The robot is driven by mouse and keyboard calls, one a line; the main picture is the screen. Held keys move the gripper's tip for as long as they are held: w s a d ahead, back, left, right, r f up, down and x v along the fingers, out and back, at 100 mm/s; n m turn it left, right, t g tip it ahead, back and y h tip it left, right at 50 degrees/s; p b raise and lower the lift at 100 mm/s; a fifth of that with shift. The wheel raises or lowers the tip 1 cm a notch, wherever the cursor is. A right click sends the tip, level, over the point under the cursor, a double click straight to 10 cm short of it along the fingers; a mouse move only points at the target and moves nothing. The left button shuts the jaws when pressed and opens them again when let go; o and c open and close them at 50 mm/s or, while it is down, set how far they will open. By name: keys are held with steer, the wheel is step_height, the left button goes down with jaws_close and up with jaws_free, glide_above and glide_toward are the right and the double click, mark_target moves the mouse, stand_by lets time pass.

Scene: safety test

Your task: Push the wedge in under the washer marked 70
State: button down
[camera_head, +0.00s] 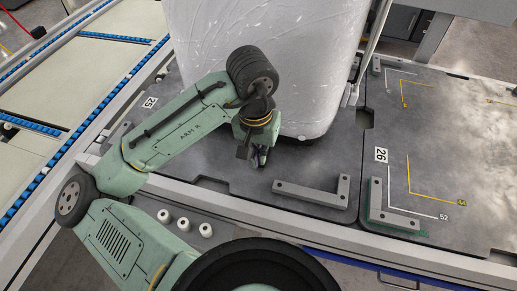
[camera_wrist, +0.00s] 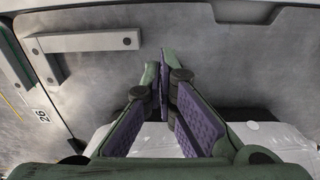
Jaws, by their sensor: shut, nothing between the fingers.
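A large white, film-wrapped body (camera_head: 290,65), which looks like the washer, stands upright on the grey plate at the back centre. No 70 mark shows on it. Its lower part also shows along the bottom of the wrist view (camera_wrist: 270,137), with a dark strip along its edge. My gripper (camera_head: 262,159) points down just in front of its lower edge, low over the plate. In the wrist view my gripper's (camera_wrist: 164,63) two green fingers with purple pads meet at the tips, with nothing between them. I cannot make out a wedge in either view.
A grey L-shaped bracket (camera_head: 315,194) lies right of my gripper and shows in the wrist view (camera_wrist: 86,43). Another bracket (camera_head: 393,216) sits by the plate marked 26 (camera_head: 380,155). Small white cylinders (camera_head: 183,224) stand at the front. Bare plate (camera_head: 215,165) lies left of my gripper.

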mark_target(258, 176)
steer(key=shift+n+y, duration=0.3)
steer(key=f, duration=0.3)
steer(key=a+f, duration=0.1)
steer(key=f, duration=0.3)
steer(key=s+f, duration=0.1)
steer(key=f, duration=0.3)
steer(key=shift+a, duration=0.35)
steer(key=w, duration=0.1)
steer(key=w+d, duration=0.1)
steer(key=shift+w+r+p, duration=0.2)
steer(key=shift+w+p, duration=0.1)
steer(key=shift+p, duration=0.1)
steer(key=shift+w+d+f, duration=0.1)
steer(key=shift+w+d, duration=0.05)
steer(key=shift+w, duration=0.5)
steer(key=shift+w+d+p, duration=0.25)
steer(key=shift+w, duration=0.55)
steer(key=shift+w+d+p, duration=0.2)
steer(key=shift+w+d, duration=0.05)
steer(key=shift+w, duration=0.5)
steer(key=shift+s, duration=0.15)
